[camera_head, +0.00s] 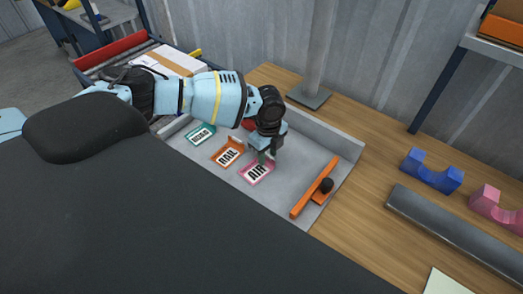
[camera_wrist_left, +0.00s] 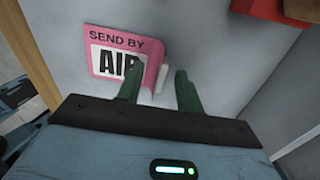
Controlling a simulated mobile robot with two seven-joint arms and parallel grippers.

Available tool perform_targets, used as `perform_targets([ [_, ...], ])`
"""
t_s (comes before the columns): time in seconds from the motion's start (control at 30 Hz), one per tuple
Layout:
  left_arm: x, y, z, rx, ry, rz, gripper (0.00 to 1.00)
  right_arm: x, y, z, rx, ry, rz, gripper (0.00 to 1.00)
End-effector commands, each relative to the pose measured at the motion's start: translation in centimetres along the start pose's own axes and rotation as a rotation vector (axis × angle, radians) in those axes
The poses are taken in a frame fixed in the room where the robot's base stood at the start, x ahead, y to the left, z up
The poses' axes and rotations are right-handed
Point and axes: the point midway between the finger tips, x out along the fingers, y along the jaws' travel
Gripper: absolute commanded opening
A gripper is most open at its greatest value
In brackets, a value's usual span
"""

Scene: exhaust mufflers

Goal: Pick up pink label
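The pink label (camera_head: 257,171), marked AIR, lies in the grey tray (camera_head: 288,180). In the left wrist view the pink label (camera_wrist_left: 112,38) reads SEND BY AIR and has a raised, bent edge at its right. My left gripper (camera_head: 264,157) points down at the label's upper edge. In the left wrist view my left gripper (camera_wrist_left: 160,70) has its two green fingers apart, with the raised edge in or near the gap. Whether a finger touches it I cannot tell. My right gripper is not in view.
An orange label (camera_head: 228,153) marked RAIL and a teal label (camera_head: 201,135) lie left of the pink one. A metal post (camera_head: 312,60) stands behind the tray. Blue (camera_head: 431,170) and pink blocks are further right.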

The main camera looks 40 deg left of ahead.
Motion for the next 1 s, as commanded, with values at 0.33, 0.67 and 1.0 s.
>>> perform_targets([
  [0.33, 0.0, 0.0, 0.0, 0.0, 0.0, 0.0, 0.01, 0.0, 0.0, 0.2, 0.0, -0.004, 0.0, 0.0],
  [0.67, -0.1, 0.0, 0.0, 0.0, 0.0, 0.0, 0.0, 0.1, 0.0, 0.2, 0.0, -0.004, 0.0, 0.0],
  [1.0, -1.6, 0.0, 0.0, 0.0, 0.001, -0.001, 0.0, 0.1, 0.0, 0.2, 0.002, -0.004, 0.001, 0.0],
])
